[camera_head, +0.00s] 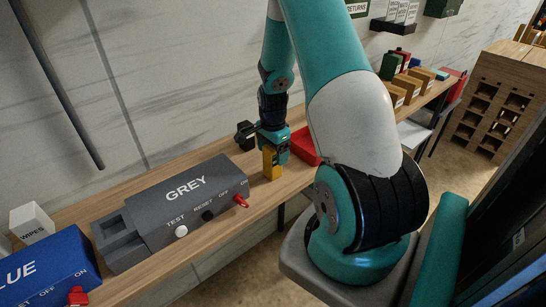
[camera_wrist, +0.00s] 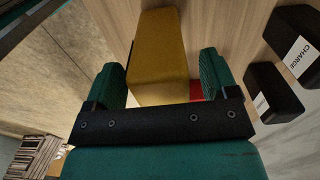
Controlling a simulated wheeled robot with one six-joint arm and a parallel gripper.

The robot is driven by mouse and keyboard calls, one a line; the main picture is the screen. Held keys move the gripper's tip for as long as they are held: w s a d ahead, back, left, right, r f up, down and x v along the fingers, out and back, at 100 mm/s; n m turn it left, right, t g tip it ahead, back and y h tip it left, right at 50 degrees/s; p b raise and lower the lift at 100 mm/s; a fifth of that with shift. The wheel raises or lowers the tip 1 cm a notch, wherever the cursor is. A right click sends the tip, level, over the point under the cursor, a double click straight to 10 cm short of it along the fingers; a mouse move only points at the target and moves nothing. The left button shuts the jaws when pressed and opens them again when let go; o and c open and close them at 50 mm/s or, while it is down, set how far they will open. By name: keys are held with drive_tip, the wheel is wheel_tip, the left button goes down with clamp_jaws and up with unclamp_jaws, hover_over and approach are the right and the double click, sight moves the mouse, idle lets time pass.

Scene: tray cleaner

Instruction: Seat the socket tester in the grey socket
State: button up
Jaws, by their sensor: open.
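The grey socket box (camera_head: 186,200), labelled GREY, sits on the wooden shelf, with an open recess (camera_head: 118,238) at its left end. It has a white TEST button, a black RESET button and a red switch lever. A yellow block (camera_head: 271,166), which looks like the socket tester, stands upright on the shelf right of the box. My gripper (camera_head: 273,150) is just above it, pointing down. In the wrist view the yellow block (camera_wrist: 160,50) lies between my two green fingers (camera_wrist: 161,66), which are open.
A blue box (camera_head: 45,268) and a white WIPES box (camera_head: 31,222) stand at the left. A red tray (camera_head: 304,146) lies behind my gripper. Black labelled blocks (camera_wrist: 295,45) show in the wrist view. Boxes (camera_head: 405,85) line the shelf's far right.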

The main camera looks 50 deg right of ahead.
drive_tip(key=shift+f, duration=0.75)
drive_tip(key=c, duration=1.1)
